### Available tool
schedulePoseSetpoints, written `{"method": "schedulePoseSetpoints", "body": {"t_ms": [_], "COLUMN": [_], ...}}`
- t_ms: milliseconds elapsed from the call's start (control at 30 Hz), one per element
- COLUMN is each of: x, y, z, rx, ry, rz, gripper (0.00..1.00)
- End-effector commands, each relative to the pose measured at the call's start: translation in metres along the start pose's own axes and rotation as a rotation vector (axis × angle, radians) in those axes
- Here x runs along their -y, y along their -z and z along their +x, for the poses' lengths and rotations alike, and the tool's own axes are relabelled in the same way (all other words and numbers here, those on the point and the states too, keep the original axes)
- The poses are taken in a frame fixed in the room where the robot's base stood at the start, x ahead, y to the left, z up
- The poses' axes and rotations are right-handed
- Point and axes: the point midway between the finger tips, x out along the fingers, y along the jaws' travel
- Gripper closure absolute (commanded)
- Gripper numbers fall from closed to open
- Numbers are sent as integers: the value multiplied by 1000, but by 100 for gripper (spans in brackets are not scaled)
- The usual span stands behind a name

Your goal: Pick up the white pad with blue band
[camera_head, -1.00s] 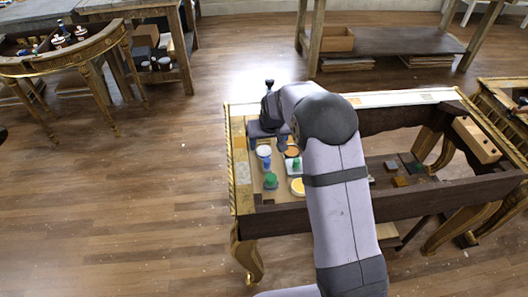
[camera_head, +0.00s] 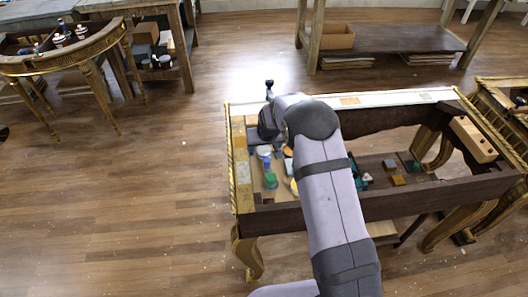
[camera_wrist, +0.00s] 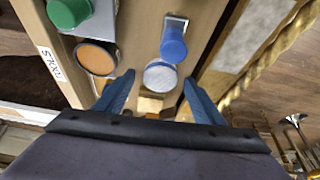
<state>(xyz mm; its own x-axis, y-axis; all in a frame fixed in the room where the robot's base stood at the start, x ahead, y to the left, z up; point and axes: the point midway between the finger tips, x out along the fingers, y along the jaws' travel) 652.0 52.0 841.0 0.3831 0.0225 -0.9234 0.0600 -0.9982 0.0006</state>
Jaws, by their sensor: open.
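The white pad with blue band (camera_wrist: 160,76) is a small round piece with a pale speckled top and a blue rim. It lies in the console's compartment, between the tips of my gripper (camera_wrist: 157,83) in the wrist view. The blue fingers are spread to its left and right, with a gap on each side; I cannot tell their height above it. In the head view the pad (camera_head: 264,151) shows just in front of my gripper, whose fingertips are hard to make out there.
A blue knob (camera_wrist: 173,42) stands close beyond the pad. An orange-topped round piece (camera_wrist: 96,58) and a green knob (camera_wrist: 69,11) are to the left. The gilt console's edge (camera_wrist: 262,62) runs along the right. Small blocks (camera_head: 397,180) lie in the console's right part.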

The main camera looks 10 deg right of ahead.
Motion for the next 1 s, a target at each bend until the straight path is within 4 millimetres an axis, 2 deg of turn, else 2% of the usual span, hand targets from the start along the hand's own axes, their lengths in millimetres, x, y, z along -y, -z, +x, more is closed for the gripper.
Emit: {"method": "schedulePoseSetpoints", "body": {"t_ms": [33,200,233,533,667,1000], "x": [0,0,0,0,0,0], "y": [0,0,0,0,4,25], "z": [0,0,0,-1,-8,-56], "rx": [0,1,1,0,-1,-5], "ry": [0,0,0,0,0,1], "rz": [0,0,0,0,0,0], "gripper": [37,78,81,81,81,81]}}
